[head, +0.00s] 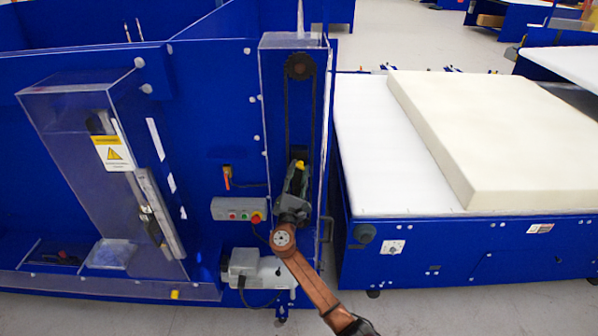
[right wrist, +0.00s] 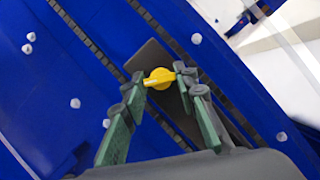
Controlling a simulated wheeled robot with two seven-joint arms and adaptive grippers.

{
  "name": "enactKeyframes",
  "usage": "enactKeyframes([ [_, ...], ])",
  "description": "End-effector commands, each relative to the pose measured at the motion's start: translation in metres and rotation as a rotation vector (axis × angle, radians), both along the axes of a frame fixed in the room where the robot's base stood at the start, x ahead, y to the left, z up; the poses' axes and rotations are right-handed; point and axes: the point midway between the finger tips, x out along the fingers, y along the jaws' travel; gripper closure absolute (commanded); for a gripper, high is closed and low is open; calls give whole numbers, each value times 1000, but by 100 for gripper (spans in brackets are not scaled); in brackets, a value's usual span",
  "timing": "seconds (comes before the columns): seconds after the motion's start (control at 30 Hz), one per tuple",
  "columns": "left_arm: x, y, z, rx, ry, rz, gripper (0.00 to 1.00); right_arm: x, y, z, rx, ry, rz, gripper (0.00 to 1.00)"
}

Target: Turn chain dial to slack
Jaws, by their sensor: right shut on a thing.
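The chain dial is a small yellow knob (right wrist: 160,77) on a dark grey plate (right wrist: 150,56) beside the chain. My right gripper (right wrist: 161,78) has its green-padded fingers on both sides of the knob and is shut on it. In the head view the yellow knob (head: 299,166) shows just above my right gripper (head: 297,178), inside the tall clear-sided chain housing. The chain (head: 287,110) runs down from a dark sprocket (head: 300,66) at the top. My left gripper is in neither view.
A control box (head: 238,210) with buttons and a red-yellow stop knob is left of my right arm, above a grey motor (head: 258,268). A clear guard (head: 95,150) stands further left. A foam block (head: 495,130) lies on the white-topped table (head: 375,150) at right.

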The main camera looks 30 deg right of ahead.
Motion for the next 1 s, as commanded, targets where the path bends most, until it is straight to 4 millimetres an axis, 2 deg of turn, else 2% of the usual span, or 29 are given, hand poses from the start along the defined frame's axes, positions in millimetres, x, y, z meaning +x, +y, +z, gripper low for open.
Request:
enactKeyframes([
  [0.27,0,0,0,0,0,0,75,0,0,-1,1,2,-1,56],
  [0.63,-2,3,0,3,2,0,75,-4,4,-3,0,1,0,55],
  [0.77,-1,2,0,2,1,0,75,-16,15,-10,1,2,0,55],
  [1.0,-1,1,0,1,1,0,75,-51,47,-27,2,2,1,55],
])
